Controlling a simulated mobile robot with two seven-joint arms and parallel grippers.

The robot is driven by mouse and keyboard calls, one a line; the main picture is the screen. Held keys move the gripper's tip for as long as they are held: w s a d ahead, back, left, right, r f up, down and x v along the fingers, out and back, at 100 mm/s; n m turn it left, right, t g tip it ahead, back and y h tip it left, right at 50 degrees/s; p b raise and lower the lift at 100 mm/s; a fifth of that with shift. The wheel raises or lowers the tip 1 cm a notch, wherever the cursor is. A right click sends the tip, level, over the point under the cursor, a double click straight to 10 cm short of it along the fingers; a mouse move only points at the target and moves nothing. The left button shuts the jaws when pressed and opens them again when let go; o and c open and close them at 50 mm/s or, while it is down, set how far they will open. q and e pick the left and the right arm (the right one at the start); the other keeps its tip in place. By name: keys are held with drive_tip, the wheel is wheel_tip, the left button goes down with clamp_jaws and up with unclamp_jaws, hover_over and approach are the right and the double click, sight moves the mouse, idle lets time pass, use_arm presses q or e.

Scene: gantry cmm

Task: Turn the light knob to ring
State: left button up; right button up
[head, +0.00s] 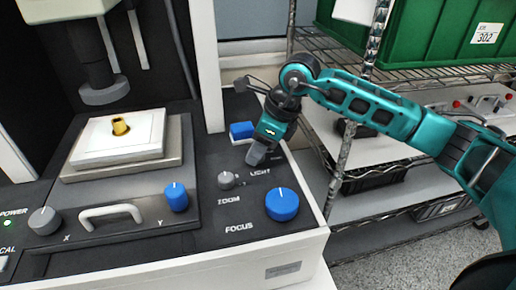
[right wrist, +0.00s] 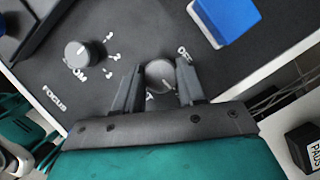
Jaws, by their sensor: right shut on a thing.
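The light knob (right wrist: 160,74) is a small grey round knob on the dark control panel (right wrist: 140,25). In the right wrist view it sits between the two fingers of my right gripper (right wrist: 158,85), which is shut on it. An "OFF" mark shows beside the knob; its other marks are mostly covered by the fingers, and I cannot read its setting. In the head view my right gripper (head: 258,157) reaches down to the panel by the "LIGHT" label and hides the knob. My left gripper is not in view.
The grey zoom knob (head: 227,180), large blue focus knob (head: 282,204) and a blue block-shaped control (head: 241,130) are close by. A stage (head: 95,140) with a brass part (head: 120,126) stands left. A wire shelf (head: 420,72) with a green bin (head: 430,35) is right.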

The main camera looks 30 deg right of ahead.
drive_tip(key=shift+m, duration=0.6)
drive_tip(key=o, duration=1.1)
drive_tip(key=shift+c, duration=0.2)
drive_tip(key=shift+r, duration=0.1)
drive_tip(key=v, duration=1.2)
drive_tip(key=shift+s+r, duration=0.35)
drive_tip(key=shift+f, duration=0.1)
